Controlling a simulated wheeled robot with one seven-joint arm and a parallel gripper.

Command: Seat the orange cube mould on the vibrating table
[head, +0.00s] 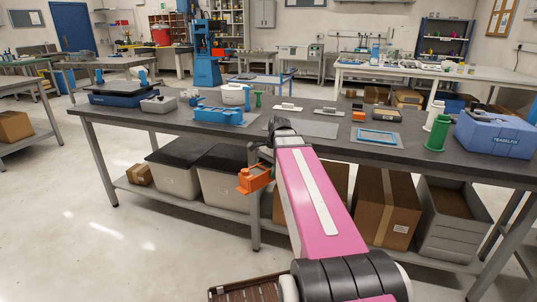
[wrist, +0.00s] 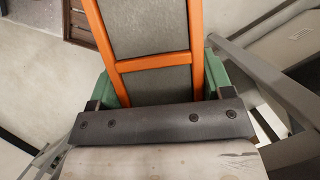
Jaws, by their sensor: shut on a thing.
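The orange cube mould (head: 254,180) is in my gripper (head: 263,163), in front of the workbench's near edge and below its top in the head view. In the wrist view the mould (wrist: 155,64) shows as an orange frame with a crossbar and grey surfaces inside. Green finger pads lie on both sides of it, and my gripper (wrist: 160,88) is shut on it. The mould's far end runs out of the wrist view. The vibrating table appears to be the low dark-blue unit with a flat top (head: 118,98) at the bench's left end.
The dark workbench (head: 190,128) carries a grey box (head: 158,104), a blue tray-like tool (head: 222,116), a blue-framed plate (head: 376,138), a green cylinder (head: 437,133) and a blue case (head: 494,136). Bins and cartons fill its lower shelf. Open floor lies at the left front.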

